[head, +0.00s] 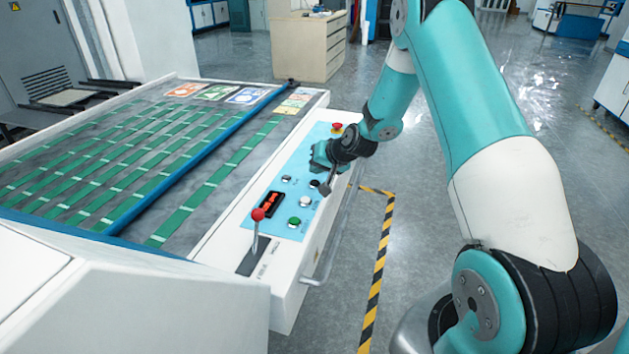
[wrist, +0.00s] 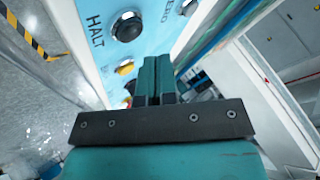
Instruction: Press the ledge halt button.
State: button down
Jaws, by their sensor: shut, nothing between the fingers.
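The halt button (wrist: 127,26) is a round black button in a pale ring, with the word HALT printed beside it on the light-blue panel (wrist: 155,14). In the head view, a dark button (head: 314,183) close below my gripper appears to be the same one. My gripper (head: 318,158) is over the far part of the panel, its teal fingers shut and empty. In the wrist view, the closed fingers (wrist: 157,72) are below and right of the halt button, apart from it in the picture. I cannot tell how high they are above the panel.
A yellow button (wrist: 125,68) is left of the fingers. A red mushroom button (head: 337,127), a white button (head: 305,201), a green button (head: 294,220) and a red-ball lever (head: 257,214) are also on the ledge. A rail (head: 318,277) runs along its outer side.

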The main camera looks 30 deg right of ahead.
aim_at(317, 181)
notch_tip(317, 181, up, 4)
jog(key=shift+r+p, duration=0.15)
jog(key=shift+p, duration=1.05)
jog(key=s+a+r+n+g+y, duration=0.1)
jog(key=s+a+r+n, duration=0.1)
jog(key=s+a+r, duration=0.3)
jog(key=s+a+r+n+g+y, duration=0.15)
jog(key=a+r, duration=0.25)
jog(key=a, duration=0.4)
jog(key=s+a+r+n+g, duration=0.2)
jog(key=s+a+r+n, duration=0.15)
jog(key=a, duration=0.25)
jog(key=s+a+r+n+g, duration=0.1)
jog(key=s+a+r+n, duration=0.1)
jog(key=s, duration=0.6)
jog(key=s+a+r+n+g, duration=0.2)
jog(key=s+a, duration=0.1)
jog(key=s, duration=0.6)
jog(key=s+a+r+n+g, duration=0.1)
jog(key=s+a+r+n, duration=0.1)
jog(key=s, duration=0.7)
jog(key=shift+a+r, duration=0.4)
jog(key=shift+a, duration=0.1)
jog(key=shift+a+g+h, duration=0.1)
jog(key=shift+g+h, duration=0.15)
